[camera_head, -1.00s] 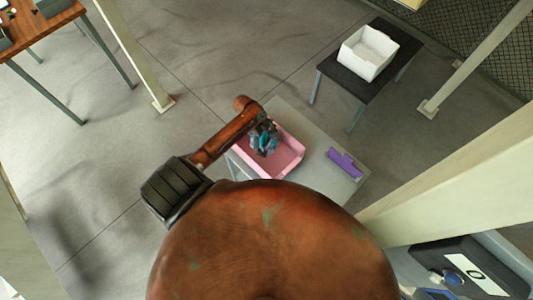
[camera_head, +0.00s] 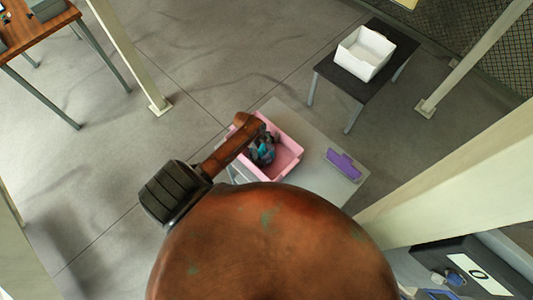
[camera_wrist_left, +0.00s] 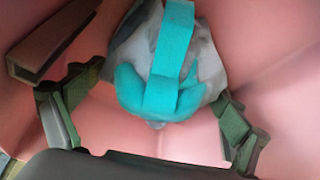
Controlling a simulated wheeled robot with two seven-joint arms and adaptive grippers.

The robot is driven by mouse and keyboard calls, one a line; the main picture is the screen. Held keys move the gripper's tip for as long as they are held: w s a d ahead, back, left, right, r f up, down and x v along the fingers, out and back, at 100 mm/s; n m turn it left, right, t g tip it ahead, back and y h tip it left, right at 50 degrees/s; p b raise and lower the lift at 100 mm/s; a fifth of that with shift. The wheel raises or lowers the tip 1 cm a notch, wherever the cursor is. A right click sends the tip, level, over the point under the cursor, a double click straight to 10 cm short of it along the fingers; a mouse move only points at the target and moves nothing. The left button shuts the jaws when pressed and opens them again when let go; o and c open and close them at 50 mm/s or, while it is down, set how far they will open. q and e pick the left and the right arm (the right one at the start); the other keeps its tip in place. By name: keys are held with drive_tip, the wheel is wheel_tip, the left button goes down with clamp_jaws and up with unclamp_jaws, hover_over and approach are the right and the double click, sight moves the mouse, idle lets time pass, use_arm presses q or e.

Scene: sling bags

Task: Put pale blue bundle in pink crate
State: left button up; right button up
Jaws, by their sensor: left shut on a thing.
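The pale blue bundle (camera_head: 266,154), a greyish sling bag with a teal strap, is small and partly hidden by my gripper in the head view. In the left wrist view the bundle (camera_wrist_left: 160,70) fills the upper middle. My left gripper (camera_head: 260,145) is shut on it, with one finger on each side. The pink crate (camera_head: 289,163) stands on a grey table, and the gripper and bundle are down within its outline. Pink crate walls (camera_wrist_left: 272,40) surround the bundle in the wrist view. I cannot tell whether the bundle touches the crate floor. My right gripper is not in view.
A purple object (camera_head: 343,164) lies on the grey table (camera_head: 318,150), right of the crate. A white bin (camera_head: 364,53) stands on a dark table (camera_head: 397,53) behind. A pale post (camera_head: 470,160) rises at the right. The grey floor at the left is largely clear.

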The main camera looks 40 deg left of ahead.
use_arm(q)
drive_tip(key=shift+f, duration=0.1)
drive_tip(key=o, duration=1)
drive_tip(key=shift+o, duration=0.2)
drive_tip(key=p+v, duration=0.1)
drive_tip(key=v, duration=1.1)
